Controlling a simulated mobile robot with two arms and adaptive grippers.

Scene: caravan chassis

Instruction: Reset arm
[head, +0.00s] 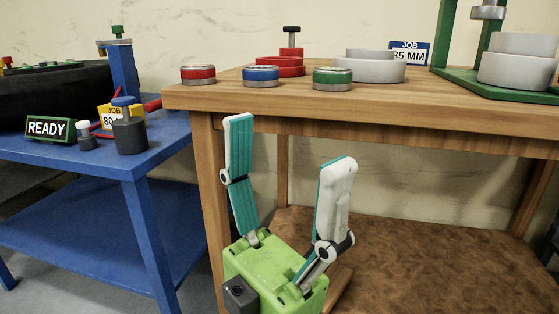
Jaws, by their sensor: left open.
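My left gripper (294,147) shows in the lower middle of the head view, with a green body and two white-and-teal fingers pointing up. The fingers are spread wide apart with nothing between them. It is in front of the wooden workbench (375,112), and its fingertips reach no higher than the bench's front edge in the picture. My right gripper is not in view.
Red (198,75), blue (261,76) and green (333,78) ringed discs line the bench's front edge. Grey rings (369,66) and a green press frame (455,75) stand behind. A blue table (100,160) at left holds a READY sign (47,128) and small tools.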

